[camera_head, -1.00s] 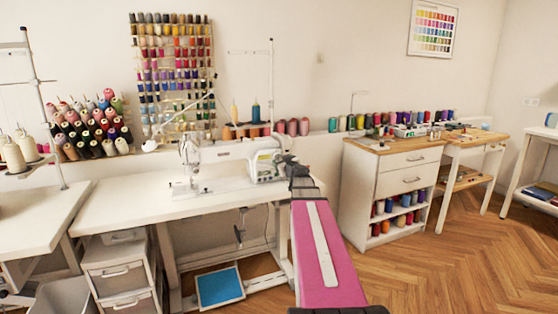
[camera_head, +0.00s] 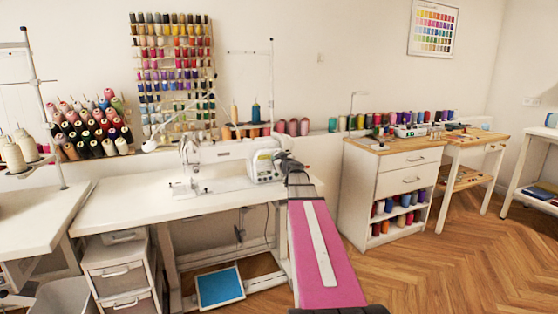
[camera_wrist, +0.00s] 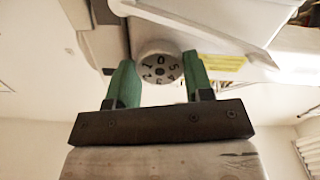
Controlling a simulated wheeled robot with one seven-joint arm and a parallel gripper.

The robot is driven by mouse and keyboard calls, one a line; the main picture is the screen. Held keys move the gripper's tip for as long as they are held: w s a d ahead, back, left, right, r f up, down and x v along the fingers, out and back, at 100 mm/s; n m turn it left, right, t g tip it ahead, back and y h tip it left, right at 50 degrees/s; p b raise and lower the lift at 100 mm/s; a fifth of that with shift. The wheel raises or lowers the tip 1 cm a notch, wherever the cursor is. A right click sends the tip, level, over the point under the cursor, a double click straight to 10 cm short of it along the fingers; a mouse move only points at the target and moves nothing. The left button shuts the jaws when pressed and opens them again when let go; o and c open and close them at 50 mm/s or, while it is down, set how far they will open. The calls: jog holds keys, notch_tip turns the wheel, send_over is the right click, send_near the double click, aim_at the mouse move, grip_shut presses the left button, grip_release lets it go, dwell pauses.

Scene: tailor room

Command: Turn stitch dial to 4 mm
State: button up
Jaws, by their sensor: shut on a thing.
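The stitch dial (camera_wrist: 160,67) is a round grey knob with dark numerals on its face, on the white sewing machine (camera_wrist: 200,18). In the wrist view my gripper (camera_wrist: 160,78) has its two green fingers on either side of the dial, shut on it. The numerals 0, 1, 2 and 5 can be made out; the exact setting is hard to read. In the head view the sewing machine (camera_head: 220,157) stands on a white table, with my gripper (camera_head: 290,160) at its right end. The dial is hidden there.
The white sewing table (camera_head: 130,208) holds the machine. A thread rack (camera_head: 175,75) hangs on the wall behind, and spool cones stand at the left. A white cabinet (camera_head: 385,190) stands to the right. Open floor lies at the right front.

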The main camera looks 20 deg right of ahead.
jog(key=m, duration=1.1)
dwell(0.4)
jog(key=shift+m, duration=0.4)
jog(key=o, duration=0.9)
jog(key=shift+s, duration=0.1)
jog(key=s, duration=1)
jog(key=shift+s+d, duration=0.2)
jog(key=shift+s, duration=0.15)
